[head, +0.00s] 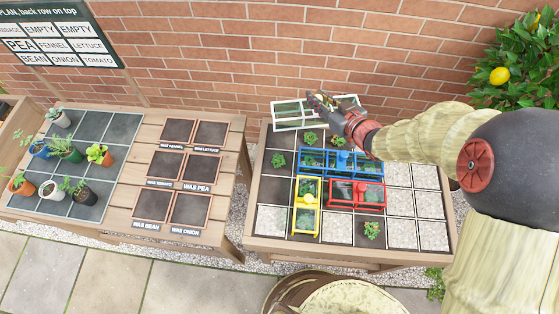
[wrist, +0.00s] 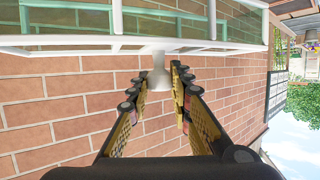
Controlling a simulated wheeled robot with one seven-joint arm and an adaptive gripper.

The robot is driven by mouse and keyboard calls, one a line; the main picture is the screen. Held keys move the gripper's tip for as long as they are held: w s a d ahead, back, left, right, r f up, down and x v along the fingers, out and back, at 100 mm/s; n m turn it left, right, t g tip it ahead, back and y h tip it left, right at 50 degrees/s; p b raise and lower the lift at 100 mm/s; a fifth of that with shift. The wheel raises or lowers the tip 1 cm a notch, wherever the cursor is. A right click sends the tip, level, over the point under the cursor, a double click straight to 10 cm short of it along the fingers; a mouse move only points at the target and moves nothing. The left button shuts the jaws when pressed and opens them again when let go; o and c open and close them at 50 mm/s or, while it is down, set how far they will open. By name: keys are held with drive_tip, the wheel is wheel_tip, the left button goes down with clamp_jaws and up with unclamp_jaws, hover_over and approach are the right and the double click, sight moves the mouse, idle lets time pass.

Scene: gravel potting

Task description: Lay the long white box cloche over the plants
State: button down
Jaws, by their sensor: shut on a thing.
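The long white box cloche (head: 299,124) has a white frame and clear panes. It is at the back left of the right-hand table, and its height above the table is hard to judge. My gripper (head: 322,101) is shut on its pale knob, which shows between the fingers in the wrist view (wrist: 160,78). The cloche's white frame (wrist: 60,41) spans the top of that view. Uncovered plants include one at the left (head: 278,159), one near the back (head: 310,137) and one at the front (head: 372,230). My gripper hides the cloche's middle.
A blue cloche (head: 345,171), a red cloche (head: 370,207) and a yellow cloche (head: 307,234) stand over plants on the table (head: 262,244). A brick wall (head: 230,60) rises close behind. A lemon tree (head: 520,60) is at the right. Potted plants stand on the left table.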

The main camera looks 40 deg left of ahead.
sight(305, 112)
drive_tip(key=s+n+g, duration=0.1)
drive_tip(key=s+a+r+n+g, duration=0.1)
drive_tip(key=s+a+n+g+y, duration=0.1)
drive_tip(key=s+g, duration=0.1)
drive_tip(key=shift+r, duration=0.3)
drive_tip(key=s+d+n+g+h, duration=0.3)
drive_tip(key=s+d+n+g, duration=0.3)
drive_tip(key=s, duration=0.4)
drive_tip(key=s+d+n+g+h, duration=0.2)
drive_tip(key=s+d+n+g, duration=0.35)
drive_tip(key=s, duration=0.55)
drive_tip(key=w+a+f+g+b, duration=0.1)
drive_tip(key=w+a+f+b, duration=0.7)
drive_tip(key=a+f, duration=0.4)
drive_tip(key=shift+w+a+f+n, duration=0.25)
drive_tip(key=shift+w+a+n, duration=0.1)
drive_tip(key=shift+w+a, duration=0.15)
drive_tip(key=shift+f, duration=0.1)
drive_tip(key=c, duration=1.6)
unclamp_jaws()
